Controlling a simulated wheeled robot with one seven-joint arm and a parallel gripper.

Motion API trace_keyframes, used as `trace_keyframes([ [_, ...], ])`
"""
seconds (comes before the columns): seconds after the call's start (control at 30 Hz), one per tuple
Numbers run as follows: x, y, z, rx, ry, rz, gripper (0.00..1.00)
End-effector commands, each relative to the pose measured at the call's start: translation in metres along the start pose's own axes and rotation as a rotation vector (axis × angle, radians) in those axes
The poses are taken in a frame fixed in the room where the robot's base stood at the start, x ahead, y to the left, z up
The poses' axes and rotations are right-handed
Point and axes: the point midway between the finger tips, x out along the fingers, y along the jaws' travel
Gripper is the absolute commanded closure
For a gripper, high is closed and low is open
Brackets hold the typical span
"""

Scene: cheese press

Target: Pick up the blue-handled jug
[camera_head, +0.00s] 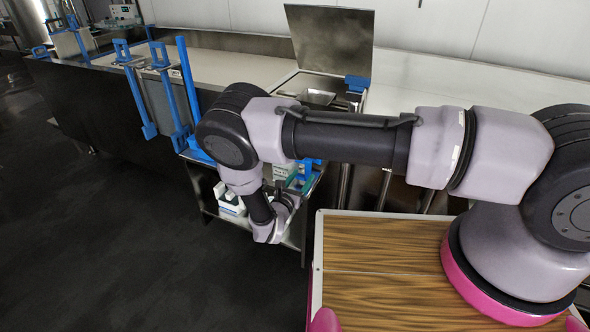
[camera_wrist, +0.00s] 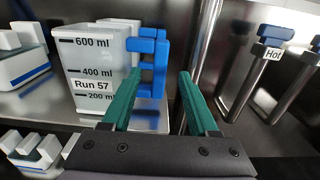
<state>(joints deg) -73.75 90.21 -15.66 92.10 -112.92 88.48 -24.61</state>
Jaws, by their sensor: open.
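The blue-handled jug (camera_wrist: 92,62) is a white block-shaped vessel with volume marks and a "Run 57" label. It stands on a metal shelf in the wrist view, left of centre, with its blue handle (camera_wrist: 150,62) on its right side. My gripper (camera_wrist: 165,82) is open, its two green fingers pointing at the handle, which shows between them; I cannot tell whether they touch it. In the head view my gripper (camera_head: 297,184) is at the metal side shelf, partly hidden by my arm. A little of the jug (camera_head: 284,172) shows there.
White items with blue bands (camera_wrist: 22,60) stand left of the jug, and more lie on a lower level (camera_wrist: 35,150). Metal pipes with blue handles, one labelled "Hot" (camera_wrist: 272,53), are at the right. A metal box with a raised lid (camera_head: 331,40) stands behind the shelf.

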Motion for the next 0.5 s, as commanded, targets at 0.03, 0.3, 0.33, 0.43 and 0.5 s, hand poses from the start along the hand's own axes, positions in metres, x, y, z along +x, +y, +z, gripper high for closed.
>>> trace_keyframes([
  [0.03, 0.01, -0.001, 0.0, 0.0, 0.0, -0.004, 0.4],
  [0.3, 0.038, -0.001, 0.0, 0.001, 0.002, -0.004, 0.4],
  [0.33, 0.041, -0.001, 0.0, 0.001, 0.002, -0.004, 0.4],
  [0.43, 0.053, -0.002, -0.001, 0.002, 0.002, -0.007, 0.4],
  [0.5, 0.065, -0.002, -0.002, 0.002, 0.002, -0.007, 0.4],
])
